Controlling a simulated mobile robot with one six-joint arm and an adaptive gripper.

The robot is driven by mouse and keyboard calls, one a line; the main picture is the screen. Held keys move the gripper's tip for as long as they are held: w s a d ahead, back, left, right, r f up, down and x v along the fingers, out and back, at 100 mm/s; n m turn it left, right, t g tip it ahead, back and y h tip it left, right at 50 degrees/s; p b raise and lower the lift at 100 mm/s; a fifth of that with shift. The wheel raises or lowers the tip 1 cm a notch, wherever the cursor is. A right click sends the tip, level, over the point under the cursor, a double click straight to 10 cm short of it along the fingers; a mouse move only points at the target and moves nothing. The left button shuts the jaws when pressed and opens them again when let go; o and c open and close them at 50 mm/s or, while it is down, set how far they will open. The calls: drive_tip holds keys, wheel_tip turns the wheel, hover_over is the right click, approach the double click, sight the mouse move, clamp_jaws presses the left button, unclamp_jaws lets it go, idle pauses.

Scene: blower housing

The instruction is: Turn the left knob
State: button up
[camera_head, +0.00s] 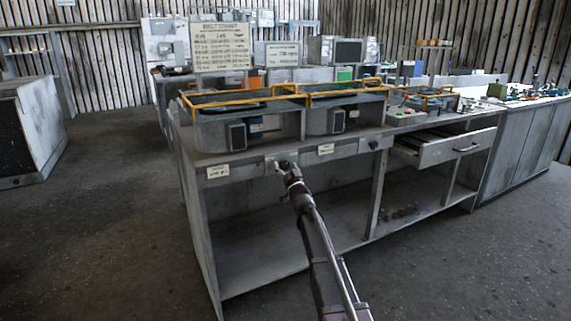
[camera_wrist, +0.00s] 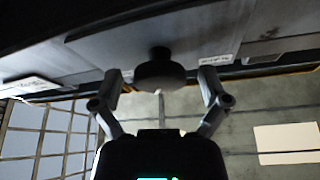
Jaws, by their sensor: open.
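In the head view my gripper (camera_head: 287,168) is at the front panel of the bench, at the left knob's place, and covers that knob. In the wrist view a dark round knob (camera_wrist: 160,73) sticks out from a pale plate. My gripper (camera_wrist: 160,78) is open, with one finger on each side of the knob and a gap on both sides. The right knob (camera_head: 374,144) sits farther right on the same panel, clear of my gripper.
The bench (camera_head: 190,185) carries housings with yellow rails (camera_head: 240,97) above the panel. A drawer (camera_head: 450,148) stands open to the right. White labels (camera_head: 218,172) are on the panel. Open floor (camera_head: 120,230) lies in front and to the left.

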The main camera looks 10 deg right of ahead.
drive_tip(key=shift+w, duration=0.1)
drive_tip(key=c, duration=1.2)
drive_tip(key=shift+o, duration=0.2)
drive_tip(key=shift+n, duration=0.3)
drive_tip(key=n+y, duration=0.2)
drive_tip(key=n, duration=0.1)
drive_tip(key=shift+g, duration=0.3)
drive_tip(key=shift+r+n+g+y, duration=0.15)
drive_tip(key=shift+n+y, duration=0.4)
drive_tip(key=shift+n, duration=0.55)
drive_tip(key=shift+f+n+g+y, duration=0.1)
drive_tip(key=shift+n+g+y, duration=0.15)
drive_tip(key=shift+n+y, duration=0.6)
drive_tip(key=shift+n+h, duration=0.25)
drive_tip(key=shift+h, duration=0.05)
drive_tip(key=o, duration=1.2)
drive_tip(key=shift+c, duration=0.2)
